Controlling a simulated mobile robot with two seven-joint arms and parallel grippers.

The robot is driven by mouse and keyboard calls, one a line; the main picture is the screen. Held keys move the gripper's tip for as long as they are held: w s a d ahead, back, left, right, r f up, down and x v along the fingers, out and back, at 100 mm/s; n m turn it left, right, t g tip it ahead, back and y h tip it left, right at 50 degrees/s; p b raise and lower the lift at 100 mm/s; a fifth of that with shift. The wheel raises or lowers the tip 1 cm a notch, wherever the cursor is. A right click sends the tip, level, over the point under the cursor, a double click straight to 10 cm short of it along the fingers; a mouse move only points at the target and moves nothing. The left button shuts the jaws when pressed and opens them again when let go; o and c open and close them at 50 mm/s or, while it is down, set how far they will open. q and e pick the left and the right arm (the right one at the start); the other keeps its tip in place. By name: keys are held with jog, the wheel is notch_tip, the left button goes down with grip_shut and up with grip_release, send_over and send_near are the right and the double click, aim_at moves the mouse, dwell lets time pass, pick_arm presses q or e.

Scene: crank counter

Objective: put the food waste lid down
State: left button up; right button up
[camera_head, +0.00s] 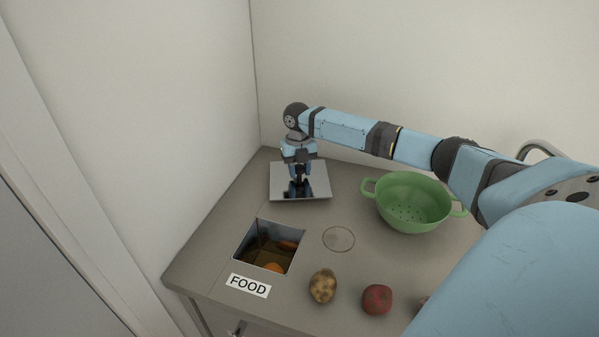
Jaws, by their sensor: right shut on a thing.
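The food waste lid (284,172) is a flat, shiny metal square at the back left of the counter. My right gripper (297,178) points down over its middle and is shut on the lid, though its fingertips are small and dark here. I cannot tell whether the lid rests on the counter or is slightly above it. The food waste opening (262,264) is a square hole nearer the front, uncovered, with orange and brown scraps inside. A white FOOD label (248,286) lies in front of it. My left gripper is not in view.
A green colander (413,205) stands to the right of the lid. A clear round disc or ring (339,239) lies right of the opening. A brown potato (323,286) and a red one (377,299) are near the front. Walls stand behind and left.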

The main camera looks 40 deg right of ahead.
jog(key=shift+f, duration=0.65)
jog(key=o, duration=1)
jog(key=shift+f, duration=0.15)
jog(key=r, duration=0.8)
jog(key=w+r, duration=0.1)
jog(key=r, duration=0.3)
jog(key=shift+w+d+b, duration=0.1)
jog(key=shift+d+b, duration=0.25)
jog(key=shift+d, duration=0.05)
jog(key=shift+r, duration=0.2)
